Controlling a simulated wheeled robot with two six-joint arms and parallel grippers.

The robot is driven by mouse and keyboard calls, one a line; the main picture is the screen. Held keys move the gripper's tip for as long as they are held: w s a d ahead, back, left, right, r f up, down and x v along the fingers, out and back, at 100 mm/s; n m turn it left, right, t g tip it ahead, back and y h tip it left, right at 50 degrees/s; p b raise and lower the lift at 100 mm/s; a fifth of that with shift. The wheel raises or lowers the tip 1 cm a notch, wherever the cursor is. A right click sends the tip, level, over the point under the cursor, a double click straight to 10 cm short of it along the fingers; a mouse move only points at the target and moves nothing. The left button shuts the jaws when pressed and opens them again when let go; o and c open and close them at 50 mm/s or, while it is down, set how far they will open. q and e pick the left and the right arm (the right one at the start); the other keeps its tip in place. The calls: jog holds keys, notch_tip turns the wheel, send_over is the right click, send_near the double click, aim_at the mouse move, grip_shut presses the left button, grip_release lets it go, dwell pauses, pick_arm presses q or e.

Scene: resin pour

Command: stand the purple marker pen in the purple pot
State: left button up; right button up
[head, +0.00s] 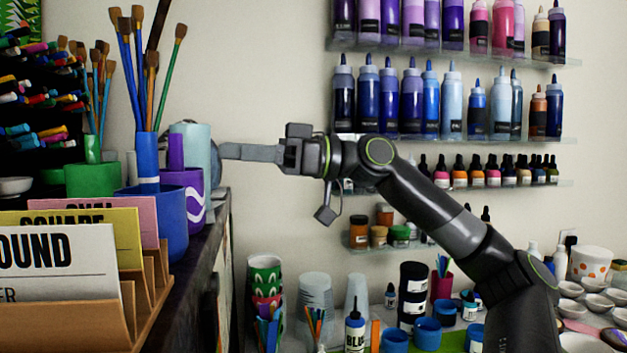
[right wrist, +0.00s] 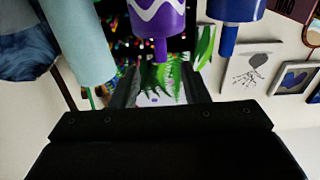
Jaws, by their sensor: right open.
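The purple pot (head: 182,195), with a white wavy line, stands near the right edge of the dark shelf top. The purple marker pen (head: 176,152) stands upright in it, its upper part showing above the rim. In the right wrist view, which is upside down, the pot (right wrist: 157,18) is at the top and the pen (right wrist: 160,50) sticks out downward from it. My right gripper (head: 224,151) is open and empty, to the right of the pot and pen. Its fingers (right wrist: 160,80) show apart, touching neither. My left gripper is out of view.
A pale teal cylinder (head: 201,150) stands close by the purple pot, near my fingertips. A blue pot (head: 165,225) and green pot (head: 92,180) hold similar pens. Brushes (head: 128,70) rise behind. Card holders (head: 150,290) fill the front left. Bottle shelves (head: 460,135) line the wall.

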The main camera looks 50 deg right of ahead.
pick_arm(q)
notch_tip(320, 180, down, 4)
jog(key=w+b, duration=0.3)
jog(key=b, duration=0.3)
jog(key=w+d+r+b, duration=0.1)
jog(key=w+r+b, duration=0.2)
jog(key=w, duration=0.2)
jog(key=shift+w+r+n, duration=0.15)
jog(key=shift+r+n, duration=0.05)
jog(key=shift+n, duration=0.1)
pick_arm(e)
jog(key=r+v, duration=0.1)
jog(key=v, duration=0.9)
jog(key=shift+f, duration=0.45)
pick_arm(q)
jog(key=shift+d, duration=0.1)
pick_arm(e)
jog(key=shift+s, duration=0.1)
